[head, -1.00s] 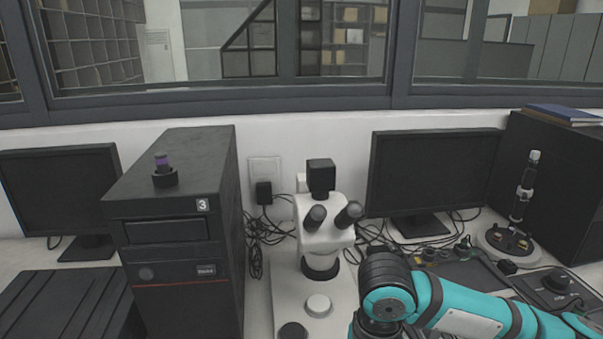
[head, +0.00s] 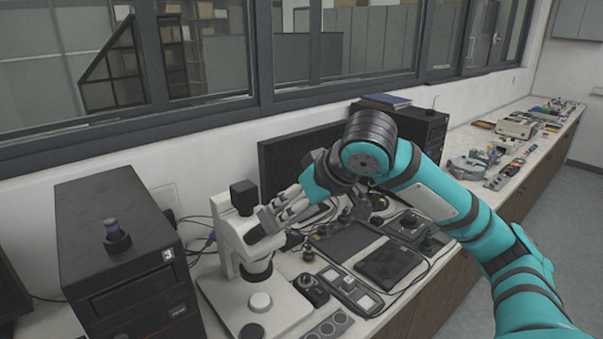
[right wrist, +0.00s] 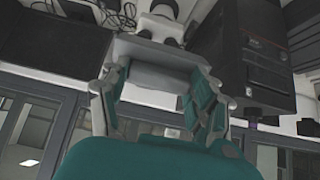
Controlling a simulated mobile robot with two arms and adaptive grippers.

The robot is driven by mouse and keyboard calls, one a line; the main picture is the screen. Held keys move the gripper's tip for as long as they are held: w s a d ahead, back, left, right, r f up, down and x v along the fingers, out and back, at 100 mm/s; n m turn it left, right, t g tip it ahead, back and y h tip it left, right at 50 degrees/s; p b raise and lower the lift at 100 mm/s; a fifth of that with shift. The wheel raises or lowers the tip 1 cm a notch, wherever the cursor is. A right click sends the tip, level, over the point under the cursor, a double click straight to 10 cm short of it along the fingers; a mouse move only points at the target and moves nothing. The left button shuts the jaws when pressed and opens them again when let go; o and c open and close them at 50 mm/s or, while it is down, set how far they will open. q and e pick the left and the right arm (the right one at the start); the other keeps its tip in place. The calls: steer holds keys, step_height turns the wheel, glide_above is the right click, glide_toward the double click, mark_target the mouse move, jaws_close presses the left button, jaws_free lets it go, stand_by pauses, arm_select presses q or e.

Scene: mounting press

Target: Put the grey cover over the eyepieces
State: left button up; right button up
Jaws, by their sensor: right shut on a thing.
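The white microscope (head: 228,235) stands on the bench with a black block on top. One dark eyepiece (head: 254,236) shows in the head view; the rest of the eyepieces is hidden by my right gripper. My right gripper (head: 275,211) is at the eyepieces from the right. In the right wrist view it (right wrist: 158,68) is shut on the grey cover (right wrist: 155,80), a box-like piece between the fingers. Both dark eyepieces (right wrist: 158,37) show just beyond the cover's edge there. I cannot tell whether they touch. My left gripper is not in view.
A monitor (head: 300,155) is behind my right arm. Small devices and cables crowd the bench right of the microscope.

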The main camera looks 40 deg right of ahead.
steer(key=shift+w+d+r, duration=0.1)
steer(key=shift+d+r, duration=0.2)
steer(key=shift+r, duration=0.75)
steer(key=shift+w+a+f+b, duration=0.2)
steer(key=shift+f+b, duration=0.3)
steer(key=f+b, duration=0.1)
steer(key=w+f+b, duration=0.1)
steer(key=f, duration=0.1)
steer(key=w+f+b, duration=0.1)
steer(key=b, duration=0.1)
steer(key=shift+f, duration=0.3)
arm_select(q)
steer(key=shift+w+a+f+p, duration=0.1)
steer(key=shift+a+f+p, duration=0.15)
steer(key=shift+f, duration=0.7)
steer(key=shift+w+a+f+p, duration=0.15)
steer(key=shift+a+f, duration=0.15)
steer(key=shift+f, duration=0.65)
arm_select(e)
steer(key=shift+x, duration=1.6)
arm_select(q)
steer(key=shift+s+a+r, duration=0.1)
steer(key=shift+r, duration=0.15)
arm_select(e)
steer(key=shift+w+f, duration=0.3)
steer(key=shift+w, duration=0.25)
